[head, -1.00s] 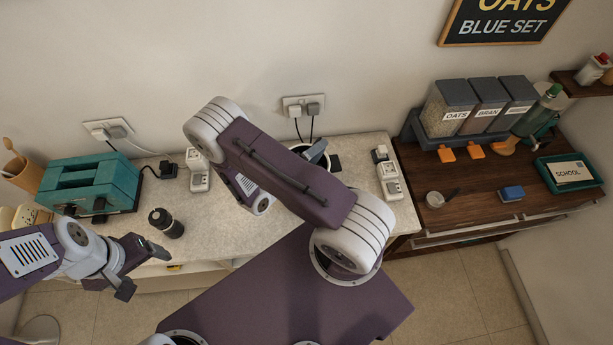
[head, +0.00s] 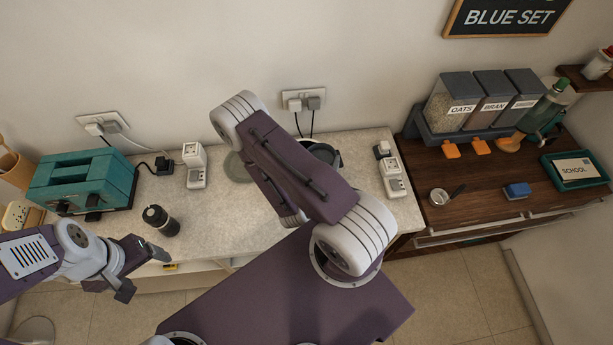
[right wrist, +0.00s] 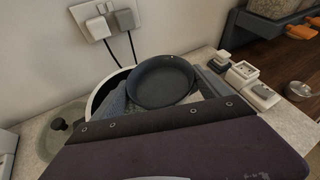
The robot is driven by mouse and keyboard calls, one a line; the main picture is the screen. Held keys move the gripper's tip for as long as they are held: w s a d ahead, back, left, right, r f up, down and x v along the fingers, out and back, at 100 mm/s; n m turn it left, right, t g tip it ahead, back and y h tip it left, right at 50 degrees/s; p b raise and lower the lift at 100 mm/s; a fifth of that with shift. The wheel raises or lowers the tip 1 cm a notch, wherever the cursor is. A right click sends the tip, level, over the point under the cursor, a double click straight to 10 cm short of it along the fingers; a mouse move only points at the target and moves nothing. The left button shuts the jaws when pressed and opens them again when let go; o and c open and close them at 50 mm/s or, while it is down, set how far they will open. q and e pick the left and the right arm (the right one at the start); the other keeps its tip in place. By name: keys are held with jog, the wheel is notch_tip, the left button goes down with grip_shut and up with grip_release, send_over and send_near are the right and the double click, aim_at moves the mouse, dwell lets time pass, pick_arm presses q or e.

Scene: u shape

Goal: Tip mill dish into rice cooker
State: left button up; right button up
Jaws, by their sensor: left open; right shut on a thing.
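The mill dish (right wrist: 162,84), a dark round shallow dish, is in my right gripper (right wrist: 166,96) in the right wrist view. It is held over or beside the rice cooker (right wrist: 97,99), whose pale rim and dark inside show behind and left of it. No contents are visible in the dish, and I cannot tell its exact tilt. In the head view my right arm hides the gripper and part of the cooker. A round greenish lid with a dark knob (right wrist: 58,124) lies left of the cooker. My left gripper (head: 143,270) is open and empty by the counter's front edge.
A dark bottle (head: 160,220) stands near my left gripper. A teal appliance (head: 84,182) is at the counter's left. White socket blocks (head: 394,178) stand right of the cooker. Labelled bins (head: 485,103) and a small metal cup (head: 438,197) are on the wooden counter.

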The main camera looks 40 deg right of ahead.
jog(key=shift+f+m+t+y, duration=0.3)
jog(key=shift+f+m, duration=0.15)
jog(key=shift+m, duration=0.05)
